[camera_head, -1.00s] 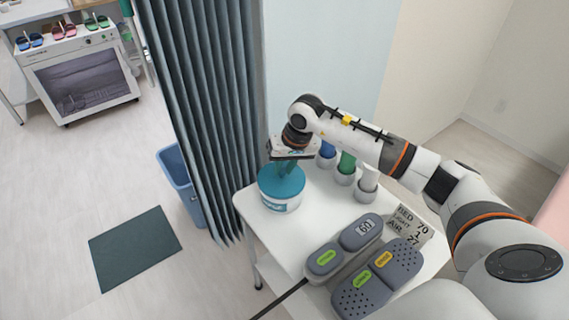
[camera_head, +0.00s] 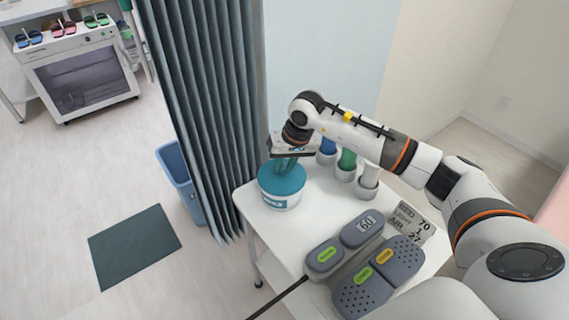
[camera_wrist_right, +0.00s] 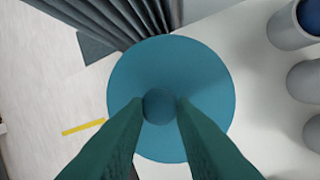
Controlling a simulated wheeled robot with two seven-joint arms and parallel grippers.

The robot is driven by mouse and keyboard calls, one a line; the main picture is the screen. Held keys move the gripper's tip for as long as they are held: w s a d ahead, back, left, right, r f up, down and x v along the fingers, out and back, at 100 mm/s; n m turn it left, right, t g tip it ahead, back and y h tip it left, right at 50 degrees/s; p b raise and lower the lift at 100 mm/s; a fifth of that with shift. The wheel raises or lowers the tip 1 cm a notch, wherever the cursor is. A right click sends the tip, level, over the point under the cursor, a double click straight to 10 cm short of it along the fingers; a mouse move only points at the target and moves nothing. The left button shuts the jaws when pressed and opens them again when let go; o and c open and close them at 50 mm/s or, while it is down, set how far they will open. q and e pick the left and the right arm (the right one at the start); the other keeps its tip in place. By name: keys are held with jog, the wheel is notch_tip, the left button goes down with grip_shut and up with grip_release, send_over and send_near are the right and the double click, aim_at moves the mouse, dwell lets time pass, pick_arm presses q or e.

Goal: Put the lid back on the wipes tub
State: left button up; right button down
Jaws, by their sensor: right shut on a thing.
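The wipes tub (camera_head: 280,201) is white with a blue label and stands upright at the left of the white trolley top. The teal round lid (camera_head: 282,179) lies over the tub's top in the head view. In the right wrist view the lid (camera_wrist_right: 170,75) fills the middle and hides the tub. My right gripper (camera_head: 284,166) reaches down from above with green fingers. In the wrist view its fingertips (camera_wrist_right: 159,105) are shut on the lid's round central knob. Whether the lid is fully seated on the rim I cannot tell. My left gripper is not in view.
Holders with blue, green and white-topped bottles (camera_head: 347,165) stand close right of the tub. A grey keypad device (camera_head: 345,245), pedals and a sign (camera_head: 409,221) fill the trolley's front. A curtain (camera_head: 212,110) and blue bin (camera_head: 180,180) are left.

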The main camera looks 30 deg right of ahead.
dwell(1.2)
jog(key=shift+f+b, duration=0.2)
jog(key=shift+b, duration=0.75)
dwell(0.6)
dwell(0.3)
jog(key=c, duration=0.6)
grip_release()
jog(key=shift+c, duration=0.2)
jog(key=shift+r, duration=0.1)
jog(key=shift+r+p, duration=1.7)
jog(key=shift+r, duration=1.75)
jog(key=shift+c, duration=0.5)
